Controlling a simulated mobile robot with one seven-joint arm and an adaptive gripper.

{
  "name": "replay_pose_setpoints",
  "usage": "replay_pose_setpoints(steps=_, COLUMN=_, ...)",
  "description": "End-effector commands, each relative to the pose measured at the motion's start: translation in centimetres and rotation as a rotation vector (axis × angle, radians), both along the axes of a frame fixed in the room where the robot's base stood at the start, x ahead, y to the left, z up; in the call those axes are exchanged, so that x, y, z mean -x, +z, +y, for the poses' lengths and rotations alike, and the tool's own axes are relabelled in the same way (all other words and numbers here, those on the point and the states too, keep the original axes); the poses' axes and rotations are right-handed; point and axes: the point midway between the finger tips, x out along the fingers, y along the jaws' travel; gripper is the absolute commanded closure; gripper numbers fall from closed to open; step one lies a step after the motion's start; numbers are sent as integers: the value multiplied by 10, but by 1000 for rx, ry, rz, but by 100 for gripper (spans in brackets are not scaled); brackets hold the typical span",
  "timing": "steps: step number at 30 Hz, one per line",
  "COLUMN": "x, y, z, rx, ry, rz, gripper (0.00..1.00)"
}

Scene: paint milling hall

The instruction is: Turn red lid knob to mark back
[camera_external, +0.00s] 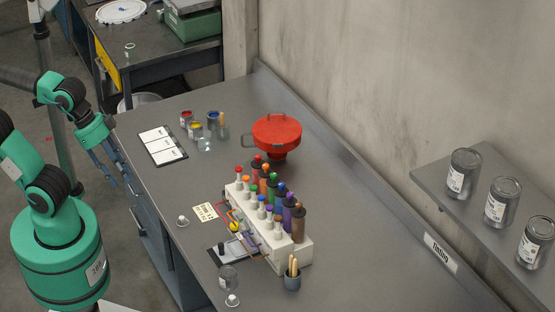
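A white rack (289,254) with several coloured bottles stands in front of the lid. Small paint pots (197,132) and a clipboard (162,145) lie left of it. A wall shelf (446,185) at the right holds tins. The bench (345,235) is clear right of the rack.

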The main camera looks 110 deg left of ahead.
Motion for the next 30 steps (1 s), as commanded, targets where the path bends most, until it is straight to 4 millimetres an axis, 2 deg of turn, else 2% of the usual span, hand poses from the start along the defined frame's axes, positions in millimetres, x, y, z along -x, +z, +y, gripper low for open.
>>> replay_pose_setpoints(steps=5, x=-21, y=13, z=12, rx=-38, ry=-40, rz=30, gripper=64)
replay_pose_setpoints(steps=14, x=-79, y=40, z=52, rx=-132, ry=-171, rz=111, gripper=64)
replay_pose_setpoints(steps=22, x=-134, y=53, z=103, rx=-199, ry=-306, rz=192, gripper=64)
replay_pose_setpoints(steps=30, x=-184, y=52, z=164, rx=-244, ry=-451, rz=271, gripper=64)
